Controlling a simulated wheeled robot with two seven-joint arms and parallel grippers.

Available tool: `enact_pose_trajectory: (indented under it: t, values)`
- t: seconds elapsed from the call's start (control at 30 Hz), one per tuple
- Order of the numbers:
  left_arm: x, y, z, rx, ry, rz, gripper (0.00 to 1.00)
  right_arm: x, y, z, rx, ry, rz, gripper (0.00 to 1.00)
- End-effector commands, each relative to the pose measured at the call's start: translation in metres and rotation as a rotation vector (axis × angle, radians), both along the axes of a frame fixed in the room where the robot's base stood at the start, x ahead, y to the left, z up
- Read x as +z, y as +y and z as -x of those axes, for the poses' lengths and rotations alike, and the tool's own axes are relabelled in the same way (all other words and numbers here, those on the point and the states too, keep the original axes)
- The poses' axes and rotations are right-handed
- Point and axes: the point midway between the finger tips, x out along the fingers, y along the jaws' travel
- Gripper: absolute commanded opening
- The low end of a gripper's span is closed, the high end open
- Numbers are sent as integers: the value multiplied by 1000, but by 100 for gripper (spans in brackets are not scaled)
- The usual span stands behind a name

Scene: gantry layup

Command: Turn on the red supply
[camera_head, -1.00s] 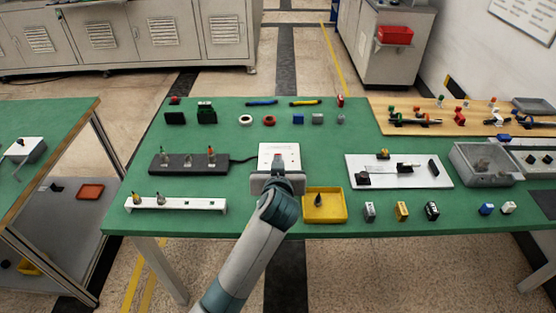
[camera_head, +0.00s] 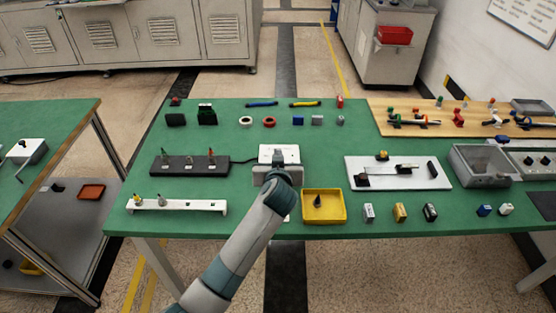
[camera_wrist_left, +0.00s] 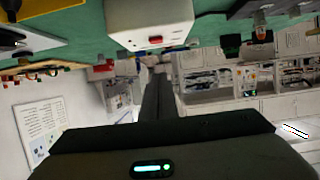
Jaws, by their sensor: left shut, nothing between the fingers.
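A white box (camera_head: 266,153) sits near the middle of the green table in the head view; my left gripper hides part of its top and front. In the left wrist view the white box (camera_wrist_left: 150,16) fills the upper middle, with a small red switch (camera_wrist_left: 155,40) on its face. Whether the switch is on or off cannot be told. My left gripper (camera_head: 278,154) is at the box's near side in the head view. Its fingers (camera_wrist_left: 160,75) are closed together and empty, pointing at the box close to the switch; contact cannot be told. My right gripper is not in view.
A black strip (camera_head: 190,168) with several upright pegs stands left of the box, joined to it by a black cable (camera_head: 243,160). A yellow tray (camera_head: 340,218) lies to the near right. A white plate (camera_head: 432,181) with parts is farther right.

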Motion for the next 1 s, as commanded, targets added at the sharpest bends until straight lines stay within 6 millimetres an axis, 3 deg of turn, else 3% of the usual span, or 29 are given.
enact_pose_trajectory:
  t: [0.33, 0.63, 1.0]
  values:
    - [-15, 1, -43, -1, 1, -4, 0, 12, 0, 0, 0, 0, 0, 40]
    - [-50, 0, -36, 1, 2, -1, 0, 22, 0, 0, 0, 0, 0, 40]
    - [-56, 0, -36, -1, 0, -1, 0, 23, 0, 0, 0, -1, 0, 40]
